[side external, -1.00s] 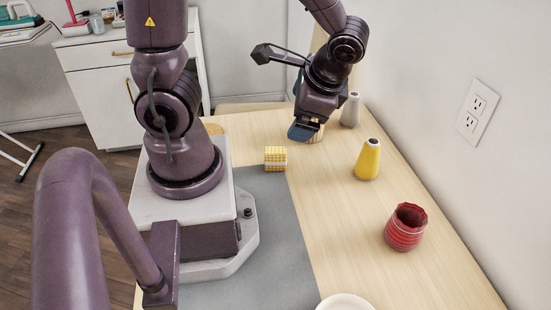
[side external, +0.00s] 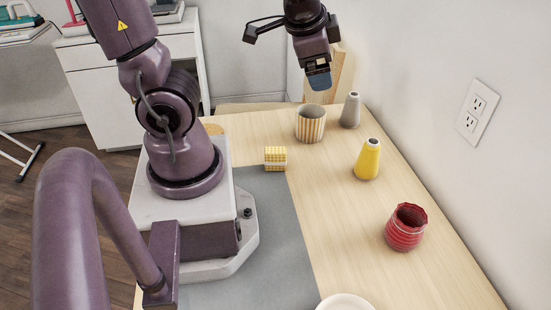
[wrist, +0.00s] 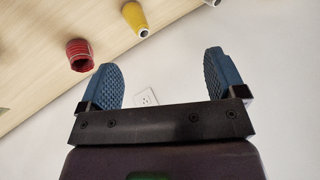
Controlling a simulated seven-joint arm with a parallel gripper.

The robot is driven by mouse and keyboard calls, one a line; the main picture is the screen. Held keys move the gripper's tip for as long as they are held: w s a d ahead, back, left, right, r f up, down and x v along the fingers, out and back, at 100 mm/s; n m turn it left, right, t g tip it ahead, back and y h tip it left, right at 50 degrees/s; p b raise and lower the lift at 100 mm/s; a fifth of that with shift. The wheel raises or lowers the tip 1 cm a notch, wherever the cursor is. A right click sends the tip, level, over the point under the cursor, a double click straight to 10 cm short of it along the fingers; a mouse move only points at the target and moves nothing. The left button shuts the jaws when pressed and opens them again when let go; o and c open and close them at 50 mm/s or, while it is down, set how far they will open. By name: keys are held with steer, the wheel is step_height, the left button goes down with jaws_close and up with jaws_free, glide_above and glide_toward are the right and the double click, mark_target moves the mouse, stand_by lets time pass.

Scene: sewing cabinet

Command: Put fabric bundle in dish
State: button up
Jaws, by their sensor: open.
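A small yellow-and-white checked fabric bundle (side external: 275,158) with a pale band sits at the far edge of the grey mat, beside my base. A white dish (side external: 345,301) is at the bottom edge of the side view, partly cut off. My gripper (side external: 319,82) is raised above the far end of the table, up and to the right of the bundle and well apart from it. In the wrist view, its blue fingers (wrist: 162,78) are spread with nothing between them. The bundle and dish do not show in the wrist view.
A striped cup (side external: 310,124) stands below my gripper. A grey cone (side external: 350,110), a yellow cone (side external: 367,160) and a red ribbed pot (side external: 405,228) stand along the wall side. The grey mat (side external: 265,240) is clear between bundle and dish.

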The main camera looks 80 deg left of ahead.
steer(key=w+a+f+m+t+y, duration=0.1)
steer(key=w+a+f+m+y, duration=0.1)
steer(key=w+a+f+m, duration=0.25)
steer(key=m+g+h, duration=0.5)
steer(key=m+h, duration=0.1)
steer(key=m, duration=0.8)
glide_above(275, 150)
step_height(275, 150, down, 9)
steer(key=shift+n, duration=0.25)
steer(key=f, duration=0.7)
steer(key=shift+w+a+f, duration=0.1)
steer(key=shift+w+f, duration=0.2)
steer(key=shift+f, duration=0.1)
steer(key=shift+s+f, duration=0.15)
steer(key=shift+f, duration=0.6)
steer(key=shift+s+f, duration=0.15)
steer(key=shift+f, duration=1.65)
steer(key=c, duration=1.1)
